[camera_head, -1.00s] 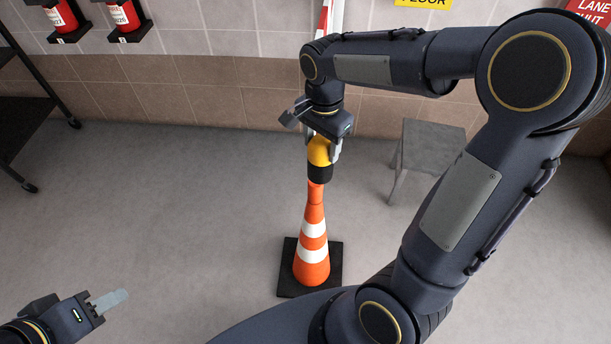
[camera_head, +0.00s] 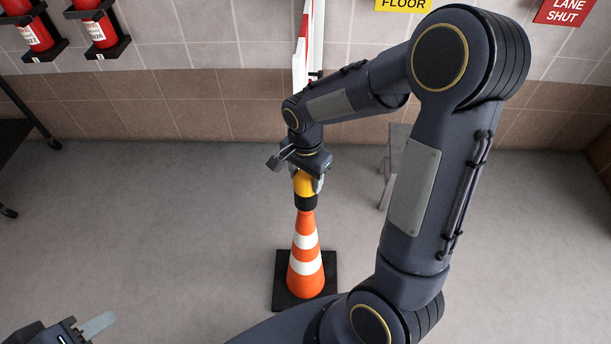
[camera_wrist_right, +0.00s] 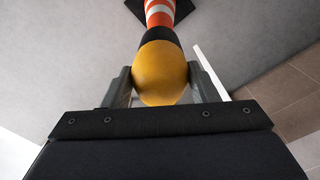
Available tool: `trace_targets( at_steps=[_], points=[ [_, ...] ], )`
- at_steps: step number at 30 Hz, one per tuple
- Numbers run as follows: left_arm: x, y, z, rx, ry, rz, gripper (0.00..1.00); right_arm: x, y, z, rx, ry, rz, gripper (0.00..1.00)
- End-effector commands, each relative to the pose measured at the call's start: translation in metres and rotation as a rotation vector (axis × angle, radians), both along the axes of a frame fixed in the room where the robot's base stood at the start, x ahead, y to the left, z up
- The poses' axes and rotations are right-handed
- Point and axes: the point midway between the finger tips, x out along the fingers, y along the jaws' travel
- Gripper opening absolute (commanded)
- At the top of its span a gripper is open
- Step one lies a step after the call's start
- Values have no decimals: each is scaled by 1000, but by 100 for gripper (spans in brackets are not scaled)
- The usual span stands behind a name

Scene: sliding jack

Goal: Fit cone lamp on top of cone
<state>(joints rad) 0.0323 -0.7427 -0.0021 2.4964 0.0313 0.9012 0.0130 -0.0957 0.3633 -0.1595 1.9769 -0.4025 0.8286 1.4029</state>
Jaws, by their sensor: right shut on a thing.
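The cone lamp is a yellow dome (camera_head: 304,184) with a black base collar. My right gripper (camera_head: 307,178) is shut on it from above. The orange and white striped cone (camera_head: 306,262) stands upright on a black square base. In the head view the lamp's black collar meets the top of the cone in the picture; I cannot tell if it is seated. In the right wrist view the yellow lamp (camera_wrist_right: 160,75) sits between the two fingers, with the cone (camera_wrist_right: 160,14) beyond it. My left gripper (camera_head: 97,325) is at the lower left, mostly cut off, away from the cone.
A grey stool (camera_head: 392,150) stands behind my right arm, partly hidden. A red and white barrier post (camera_head: 308,45) stands by the tiled wall. Fire extinguishers (camera_head: 98,30) hang at the upper left. The floor left of the cone is clear.

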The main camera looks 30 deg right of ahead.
Motion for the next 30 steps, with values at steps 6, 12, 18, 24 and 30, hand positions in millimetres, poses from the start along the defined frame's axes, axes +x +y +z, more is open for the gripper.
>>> trace_targets(
  at_steps=[6, 12, 18, 24, 30],
  points=[
    [0, 0, -4, 0, 0, 0, 39, 0, 0, -4, 0, 0, 0, 28],
    [0, 0, -9, 0, 0, 0, 39, 0, 0, -10, 0, 0, 0, 28],
    [0, 0, -8, 0, 0, 0, 39, 0, 0, -9, 0, 0, 0, 75],
    [0, 0, -8, 0, 0, 0, 39, 0, 0, -9, 0, 0, 0, 75],
    [0, 0, 3, 0, 0, 0, 39, 0, 0, 3, 0, -1, 0, 75]
  ],
)
